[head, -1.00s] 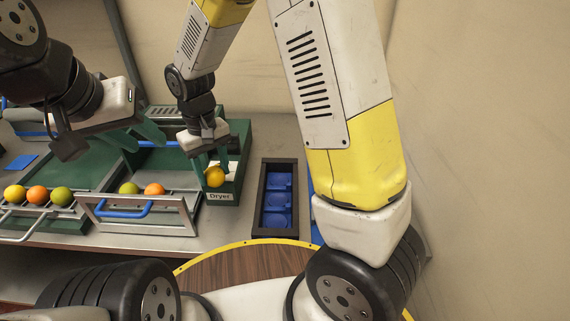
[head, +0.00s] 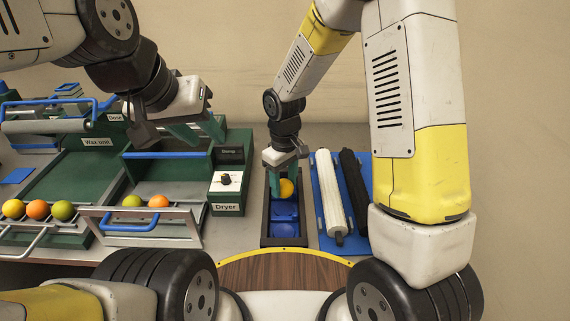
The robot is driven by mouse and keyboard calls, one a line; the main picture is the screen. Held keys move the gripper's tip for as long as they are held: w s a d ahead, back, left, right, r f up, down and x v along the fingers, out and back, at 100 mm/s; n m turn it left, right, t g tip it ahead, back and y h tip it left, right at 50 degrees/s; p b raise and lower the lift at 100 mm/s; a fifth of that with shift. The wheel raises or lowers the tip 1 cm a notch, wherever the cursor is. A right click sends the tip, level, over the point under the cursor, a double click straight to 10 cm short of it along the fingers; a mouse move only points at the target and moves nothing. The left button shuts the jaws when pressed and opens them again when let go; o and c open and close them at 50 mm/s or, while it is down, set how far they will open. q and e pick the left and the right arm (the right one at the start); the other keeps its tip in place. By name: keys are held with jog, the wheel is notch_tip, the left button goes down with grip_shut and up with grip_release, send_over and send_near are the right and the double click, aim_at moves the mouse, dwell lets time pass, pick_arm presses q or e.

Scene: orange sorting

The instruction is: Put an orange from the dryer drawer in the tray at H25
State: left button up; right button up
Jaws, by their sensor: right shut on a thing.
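My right gripper (head: 284,183) is shut on an orange (head: 287,189). It holds the orange over the far compartment of the dark tray with blue cups (head: 266,232); whether the orange touches the cup cannot be told. The middle and near blue cups look empty. The dryer drawer (head: 190,226), pulled out at the dryer's front, holds a yellow-green fruit (head: 132,201) and an orange one (head: 158,201). My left gripper (head: 202,134) hangs above the dryer, its green fingers apart and with nothing between them.
The dryer's control box (head: 226,181) with a knob stands left of the tray. A white roller (head: 330,195) and a black roller (head: 353,190) lie on a blue mat right of it. A wax unit rack with several fruits (head: 37,209) is at the left.

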jog(key=w, duration=0.5)
jog(key=shift+w+f, duration=0.3)
jog(key=shift+w, duration=0.1)
jog(key=shift+w+f, duration=0.15)
jog(key=shift+f, duration=1.6)
jog(key=shift+f, duration=0.1)
jog(key=o, duration=1.1)
notch_tip(320, 180, up, 12)
jog(key=s+d+r+m+t+y, duration=0.1)
jog(key=s+d+r+m, duration=0.1)
jog(key=s+d+r, duration=0.3)
jog(key=s+d+r+m+t, duration=0.1)
jog(key=s+d+r+m, duration=0.15)
jog(key=r, duration=0.55)
jog(key=s+d+r+m+t, duration=0.1)
jog(key=s+d, duration=0.1)
jog(key=s, duration=0.2)
jog(key=s+d+r+m+t, duration=0.1)
jog(key=s+d+r, duration=0.1)
jog(key=s, duration=0.3)
jog(key=s+d+r+m+t+y, duration=0.1)
jog(key=s+d+m+t, duration=0.1)
jog(key=s, duration=0.2)
jog(key=shift+s+d+r, duration=0.35)
